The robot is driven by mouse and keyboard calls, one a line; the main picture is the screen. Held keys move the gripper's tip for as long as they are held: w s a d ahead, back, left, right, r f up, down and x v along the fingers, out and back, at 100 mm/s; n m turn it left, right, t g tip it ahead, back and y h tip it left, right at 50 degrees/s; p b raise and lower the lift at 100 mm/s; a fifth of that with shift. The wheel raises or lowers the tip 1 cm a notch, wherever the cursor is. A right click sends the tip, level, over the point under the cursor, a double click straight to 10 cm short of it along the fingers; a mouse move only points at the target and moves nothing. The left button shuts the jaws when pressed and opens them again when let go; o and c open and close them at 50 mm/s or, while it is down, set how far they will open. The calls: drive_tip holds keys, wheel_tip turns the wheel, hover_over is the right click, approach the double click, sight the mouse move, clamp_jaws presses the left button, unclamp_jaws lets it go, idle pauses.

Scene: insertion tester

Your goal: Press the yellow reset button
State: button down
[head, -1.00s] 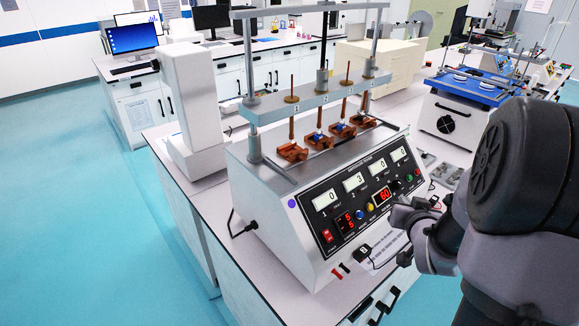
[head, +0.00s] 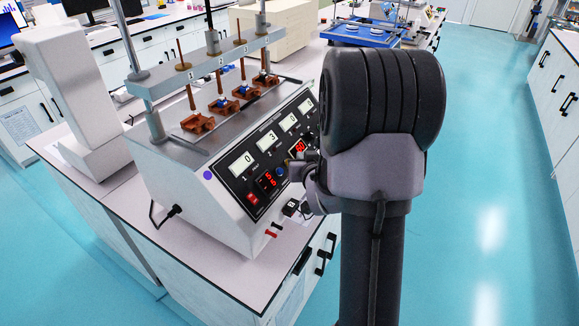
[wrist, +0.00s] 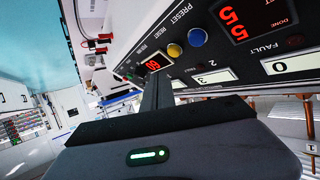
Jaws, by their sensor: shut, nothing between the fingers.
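The yellow button (wrist: 174,50) sits on the black front panel of the tester, just beside a blue button (wrist: 197,37) in the wrist view. In the head view the blue button (head: 281,172) shows, but my gripper (head: 304,170) and arm cover the area around the yellow one. In the wrist view my gripper (wrist: 158,78) is shut and empty. Its fingertips point at the panel, a little below and left of the yellow button in that picture. I cannot tell whether they touch the panel. The tester (head: 222,215) stands on the bench.
A red preset display (wrist: 153,66) and a larger red display (wrist: 252,18) flank the buttons. A red switch (head: 253,199) is lower on the panel. Copper fixtures (head: 198,122) stand on the tester's top. Red and black plugs (head: 272,232) lie on the bench in front. Open floor lies right.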

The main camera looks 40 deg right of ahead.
drive_tip(key=shift+w+a+f+b, duration=0.3)
drive_tip(key=shift+w+f+b, duration=0.2)
drive_tip(key=shift+w+f, duration=0.15)
drive_tip(key=shift+f, duration=0.15)
idle(1.5)
drive_tip(key=shift+w+a+f+b, duration=0.1)
drive_tip(key=shift+w+f+b, duration=0.15)
drive_tip(key=shift+b, duration=0.5)
drive_tip(key=shift+w+a+f+b, duration=0.15)
drive_tip(key=shift+w+f+b, duration=0.1)
drive_tip(key=shift+b, duration=0.3)
idle(0.3)
drive_tip(key=shift+r, duration=0.1)
drive_tip(key=shift+s+d+r, duration=0.25)
drive_tip(key=shift+s+r, duration=0.3)
